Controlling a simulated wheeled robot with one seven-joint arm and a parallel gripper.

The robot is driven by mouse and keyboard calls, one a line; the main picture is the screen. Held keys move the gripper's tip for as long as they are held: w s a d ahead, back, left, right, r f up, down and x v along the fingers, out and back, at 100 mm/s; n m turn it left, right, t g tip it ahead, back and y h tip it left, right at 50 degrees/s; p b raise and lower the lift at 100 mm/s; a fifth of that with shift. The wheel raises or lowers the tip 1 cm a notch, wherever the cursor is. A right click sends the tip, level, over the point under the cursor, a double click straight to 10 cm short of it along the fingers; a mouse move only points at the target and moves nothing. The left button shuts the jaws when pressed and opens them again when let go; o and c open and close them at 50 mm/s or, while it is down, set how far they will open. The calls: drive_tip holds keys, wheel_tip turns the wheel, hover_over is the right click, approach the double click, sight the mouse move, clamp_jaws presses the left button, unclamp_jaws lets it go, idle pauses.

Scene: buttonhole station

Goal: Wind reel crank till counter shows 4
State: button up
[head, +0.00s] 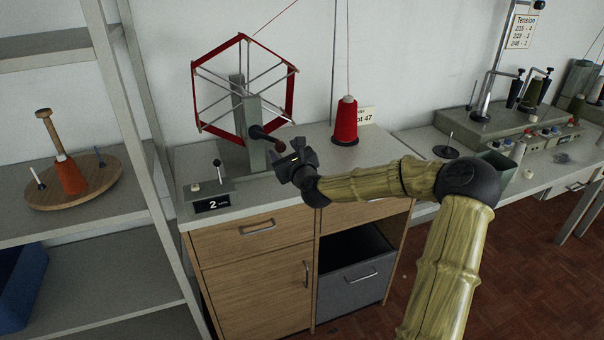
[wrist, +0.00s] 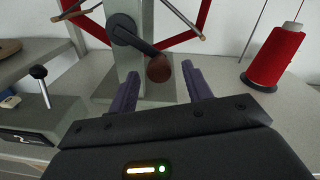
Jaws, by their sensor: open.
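The hexagonal red reel (head: 289,93) stands on a grey post on the wooden cabinet, with red yarn wound around its frame. Its dark crank arm (head: 262,134) ends in a brown knob (head: 280,147); the knob also shows in the wrist view (wrist: 159,68). The counter (head: 212,204) at the left front of the cabinet top reads 2. My gripper (head: 287,160) is just in front of the knob. In the wrist view my open gripper (wrist: 160,85) has its two purple fingers apart, with the knob seen between and beyond their tips. I cannot tell whether they touch it.
A red yarn cone (head: 345,122) stands right of the reel, its strand running upward. A small lever (head: 217,168) rises behind the counter. Shelves with a wooden turntable (head: 97,182) stand at left. A bench with thread spools (head: 520,150) is at right.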

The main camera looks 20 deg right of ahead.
drive_tip(key=s, duration=1.4)
drive_tip(key=shift+d+r, duration=0.25)
drive_tip(key=shift+d, duration=0.05)
drive_tip(key=s+a+f+n+g+y, duration=0.1)
drive_tip(key=s+a+f+n+g, duration=0.2)
drive_tip(key=a+f+n+g, duration=0.4)
drive_tip(key=s+a+f+n+g+y, duration=0.1)
drive_tip(key=s+a+f+n+g, duration=0.15)
drive_tip(key=a+f+n, duration=0.5)
drive_tip(key=s+d+n+g+h, duration=0.1)
drive_tip(key=s+d+n+g, duration=0.1)
drive_tip(key=s+n, duration=0.6)
drive_tip(key=s+d+r+n+g+h, duration=0.1)
drive_tip(key=s+d+n+g+h, duration=0.1)
drive_tip(key=s+n, duration=0.6)
drive_tip(key=shift+s+d+r+n+g, duration=0.2)
drive_tip(key=shift+s+r+n+g, duration=0.15)
drive_tip(key=shift+n+g, duration=0.55)
drive_tip(key=shift+c, duration=0.2)
